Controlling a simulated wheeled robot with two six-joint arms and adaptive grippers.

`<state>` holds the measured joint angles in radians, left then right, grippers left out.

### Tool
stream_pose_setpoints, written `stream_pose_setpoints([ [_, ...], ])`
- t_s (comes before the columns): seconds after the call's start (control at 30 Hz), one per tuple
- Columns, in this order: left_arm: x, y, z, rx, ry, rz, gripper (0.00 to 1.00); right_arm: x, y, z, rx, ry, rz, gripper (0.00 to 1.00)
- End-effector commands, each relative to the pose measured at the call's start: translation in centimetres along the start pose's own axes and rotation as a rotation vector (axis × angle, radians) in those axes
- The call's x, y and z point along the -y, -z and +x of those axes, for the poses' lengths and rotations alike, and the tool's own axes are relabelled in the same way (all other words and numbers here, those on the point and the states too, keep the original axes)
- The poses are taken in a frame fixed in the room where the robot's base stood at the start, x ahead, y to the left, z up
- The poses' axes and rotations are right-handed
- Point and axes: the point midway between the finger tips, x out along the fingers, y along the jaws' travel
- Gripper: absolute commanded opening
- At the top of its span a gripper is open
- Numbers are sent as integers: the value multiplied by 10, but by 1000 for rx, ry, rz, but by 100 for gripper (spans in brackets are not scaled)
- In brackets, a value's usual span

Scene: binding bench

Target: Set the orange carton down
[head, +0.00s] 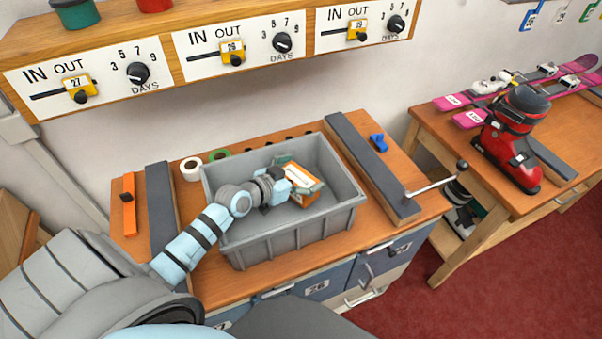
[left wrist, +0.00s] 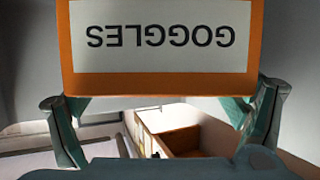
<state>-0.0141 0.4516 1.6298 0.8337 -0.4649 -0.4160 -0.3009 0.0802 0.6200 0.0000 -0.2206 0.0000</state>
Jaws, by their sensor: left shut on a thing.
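The orange carton (head: 297,183) has a white panel and is held at the grey bin (head: 300,236) on the bench. In the left wrist view the carton (left wrist: 160,84) fills the upper middle, its GOGGLES label upside down. My left gripper (head: 300,177) is shut on the carton, with its teal fingers on two opposite sides; they also show in the left wrist view (left wrist: 160,110). In the head view the carton is over the bin's opening; I cannot tell whether it touches the bin floor. My right gripper is not in view.
Grey padded bars (head: 375,165) flank the bin on the wooden bench. A lever with a black knob (head: 437,184) sticks out at the right. Tape rolls (head: 191,169) sit behind the bin. A red ski boot (head: 510,145) stands on the right table. A dial shelf (head: 215,55) hangs above.

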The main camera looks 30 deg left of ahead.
Motion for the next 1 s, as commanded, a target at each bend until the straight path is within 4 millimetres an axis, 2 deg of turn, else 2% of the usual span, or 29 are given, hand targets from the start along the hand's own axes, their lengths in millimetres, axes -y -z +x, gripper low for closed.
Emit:
stream_pose_setpoints([
  [0.13, 0, -3, 1, 0, 0, -1, 60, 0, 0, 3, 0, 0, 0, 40],
  [0.17, 0, -3, 1, 2, 0, -1, 93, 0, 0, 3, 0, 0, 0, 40],
  [0.2, 0, -3, 1, 2, 0, -2, 99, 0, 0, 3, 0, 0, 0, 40],
  [0.53, 0, -4, 1, 4, 0, -4, 100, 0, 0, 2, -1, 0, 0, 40],
  [0.67, 0, 8, -5, 4, 0, -3, 100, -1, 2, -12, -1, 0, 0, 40],
  [0.9, 0, 11, -58, 5, -2, 3, 100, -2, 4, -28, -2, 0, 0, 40],
  [1.0, 0, 11, -74, 4, 0, 2, 100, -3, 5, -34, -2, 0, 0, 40],
])
